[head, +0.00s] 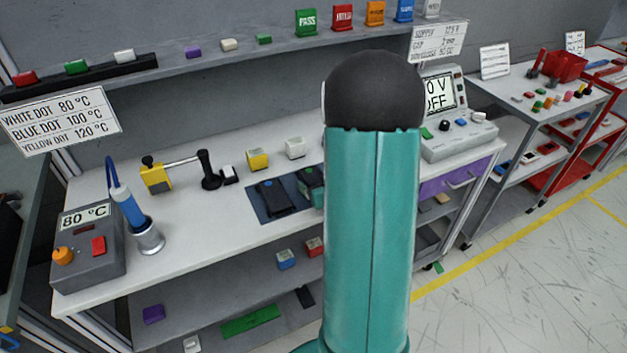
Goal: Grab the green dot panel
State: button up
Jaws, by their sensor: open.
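My own teal arm link with a dark rounded joint stands upright in the middle of the head view and covers part of the bench. My gripper is not visible. A dark blue mat (257,207) lies on the white bench. On it lies a dark panel (273,198) with a small blue mark.
A grey station (90,262) reading 80 °C and a blue-handled iron (128,208) in its holder stand at left. Yellow (258,159) and white (294,148) blocks stand behind the mat. A power supply (457,138) stands at right. Clear floor (520,270) lies front right.

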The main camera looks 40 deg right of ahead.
jog(key=shift+s+r, duration=0.1)
jog(key=shift+s, duration=0.15)
jog(key=c, duration=0.4)
jog(key=shift+w, duration=0.1)
jog(key=c, duration=0.7)
